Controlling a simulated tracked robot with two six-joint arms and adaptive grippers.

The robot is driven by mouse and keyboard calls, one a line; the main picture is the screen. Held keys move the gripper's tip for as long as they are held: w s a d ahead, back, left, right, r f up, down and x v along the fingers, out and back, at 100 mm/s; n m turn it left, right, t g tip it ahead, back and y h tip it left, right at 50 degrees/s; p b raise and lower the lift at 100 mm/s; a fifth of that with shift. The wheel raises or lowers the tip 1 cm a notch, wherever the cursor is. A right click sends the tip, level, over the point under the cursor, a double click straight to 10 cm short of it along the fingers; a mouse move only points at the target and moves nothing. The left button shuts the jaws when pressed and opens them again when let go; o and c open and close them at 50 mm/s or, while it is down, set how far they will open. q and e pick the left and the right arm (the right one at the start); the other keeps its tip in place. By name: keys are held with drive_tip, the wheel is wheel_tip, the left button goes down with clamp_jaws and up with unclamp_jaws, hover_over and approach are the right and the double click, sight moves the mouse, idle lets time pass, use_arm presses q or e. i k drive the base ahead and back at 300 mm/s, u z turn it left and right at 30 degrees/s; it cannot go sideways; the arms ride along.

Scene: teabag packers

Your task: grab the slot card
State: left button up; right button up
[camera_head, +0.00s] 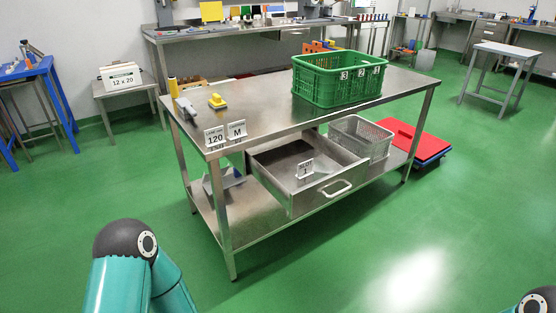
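A small white card (305,169) stands in the open metal drawer (275,158) of the steel table. It shows a large 1 under a small word that looks like "SLOT". The card is near the drawer's front, behind the handle (335,189). Nothing touches it from above. Neither of my grippers is in view. Only teal and black parts of my arms show at the bottom left and the bottom right corner.
The steel table (262,118) bears a green crate (338,88), a yellow object (216,101), and cards marked 120 (215,138) and M (237,130). A grey basket (360,137) stands right of the drawer. Green floor (375,250) in front is clear.

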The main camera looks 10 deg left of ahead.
sight(305, 169)
drive_tip(key=u, duration=0.25)
drive_tip(key=i, duration=0.65)
drive_tip(key=u, duration=0.4)
drive_tip(key=k, duration=0.95)
drive_tip(key=u, duration=0.2)
drive_tip(key=i, duration=0.9)
drive_tip(key=z, duration=0.05)
